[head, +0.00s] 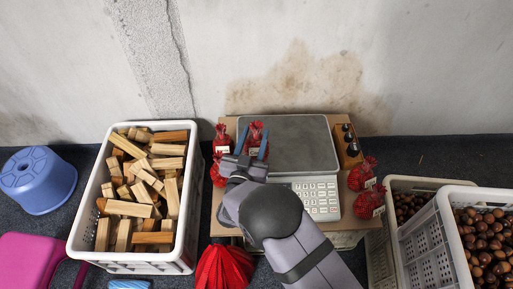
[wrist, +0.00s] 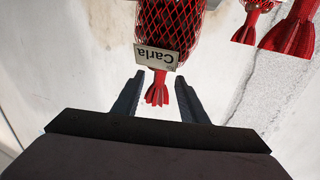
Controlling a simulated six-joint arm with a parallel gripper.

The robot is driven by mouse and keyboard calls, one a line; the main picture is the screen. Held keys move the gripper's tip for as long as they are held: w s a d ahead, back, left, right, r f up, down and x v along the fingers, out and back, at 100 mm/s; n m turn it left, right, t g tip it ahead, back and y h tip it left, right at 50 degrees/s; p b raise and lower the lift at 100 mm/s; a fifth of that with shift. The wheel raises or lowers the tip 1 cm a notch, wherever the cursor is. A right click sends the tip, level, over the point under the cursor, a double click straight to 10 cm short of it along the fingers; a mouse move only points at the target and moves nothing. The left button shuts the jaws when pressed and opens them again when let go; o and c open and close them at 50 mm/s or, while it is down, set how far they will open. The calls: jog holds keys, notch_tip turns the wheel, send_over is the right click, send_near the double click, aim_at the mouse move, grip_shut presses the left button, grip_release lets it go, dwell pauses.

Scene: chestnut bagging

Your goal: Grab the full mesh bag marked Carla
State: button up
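A full red mesh bag with a white "Carla" tag (wrist: 157,57) is straight ahead in the wrist view, upside down in the picture. Its gathered red tail (wrist: 157,88) points toward my gripper. My gripper (wrist: 159,78) is open, one finger on each side of the tag and tail, with gaps visible. In the head view my gripper (head: 253,143) is over the left edge of the scale, its fingers on either side of a red mesh bag (head: 256,130). The bag's lower part is hidden there by the gripper.
The scale (head: 300,140) stands on a wooden board. Other red mesh bags stand left (head: 221,136) and right (head: 362,172) of it. A crate of wood blocks (head: 80,222) is left; chestnut crates (head: 430,262) are right. A wall is behind.

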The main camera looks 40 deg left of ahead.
jog(key=shift+b+x, duration=0.65)
jog(key=shift+x, duration=1.75)
jog(key=shift+w+a, duration=0.2)
jog(key=shift+w, duration=0.15)
grip_shut()
